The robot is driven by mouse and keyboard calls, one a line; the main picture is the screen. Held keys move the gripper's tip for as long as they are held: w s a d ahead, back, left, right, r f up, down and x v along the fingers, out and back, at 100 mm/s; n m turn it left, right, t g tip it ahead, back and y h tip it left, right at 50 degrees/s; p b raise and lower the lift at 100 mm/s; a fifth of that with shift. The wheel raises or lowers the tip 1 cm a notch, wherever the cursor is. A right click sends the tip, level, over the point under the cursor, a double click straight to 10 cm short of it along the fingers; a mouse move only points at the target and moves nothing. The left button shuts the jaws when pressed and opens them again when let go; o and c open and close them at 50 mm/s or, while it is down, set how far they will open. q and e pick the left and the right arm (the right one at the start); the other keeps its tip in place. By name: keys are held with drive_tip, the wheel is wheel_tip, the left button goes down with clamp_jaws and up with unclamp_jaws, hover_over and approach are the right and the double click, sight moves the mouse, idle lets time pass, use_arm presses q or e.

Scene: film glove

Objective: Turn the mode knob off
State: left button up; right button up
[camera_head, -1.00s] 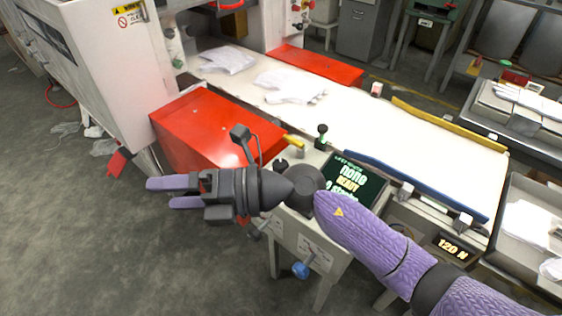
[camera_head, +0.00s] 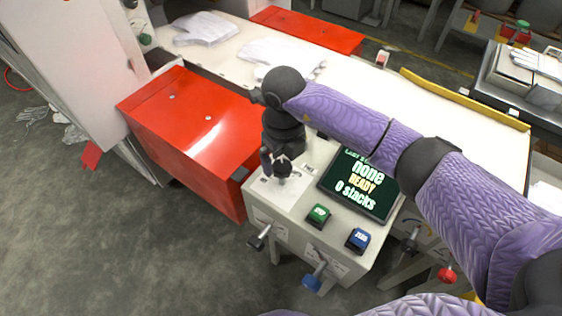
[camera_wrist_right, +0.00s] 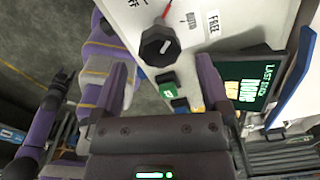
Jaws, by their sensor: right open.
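The black mode knob (camera_head: 283,169) stands on the pale panel at the left of the control box. In the right wrist view the knob (camera_wrist_right: 158,46) is round and dark with a pale mark, beside printed labels that include AUTO and FREE. My right gripper (camera_head: 277,160) points down over the panel at the knob, partly hidden by its own wrist. In the wrist view my right gripper (camera_wrist_right: 162,72) is open, its two fingers apart with the knob beyond and between their tips. I cannot tell whether a finger touches it.
A screen (camera_head: 360,185) reading "none READY 0 stacks" sits right of the knob. A green button (camera_head: 318,215) and a blue button (camera_head: 358,240) are in front. Levers (camera_head: 259,237) stick out of the box's front. A red cover (camera_head: 190,125) stands left.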

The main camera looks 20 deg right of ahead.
wheel_tip(320, 180, down, 3)
drive_tip(key=shift+r, duration=0.1)
use_arm(q)
drive_tip(key=shift+w+a+f, duration=0.15)
drive_tip(key=shift+a+f, duration=0.25)
drive_tip(key=shift+a, duration=0.3)
use_arm(e)
drive_tip(key=shift+c, duration=0.9)
drive_tip(key=c, duration=1.1)
use_arm(q)
drive_tip(key=shift+w+d, duration=0.15)
drive_tip(key=shift+w, duration=0.15)
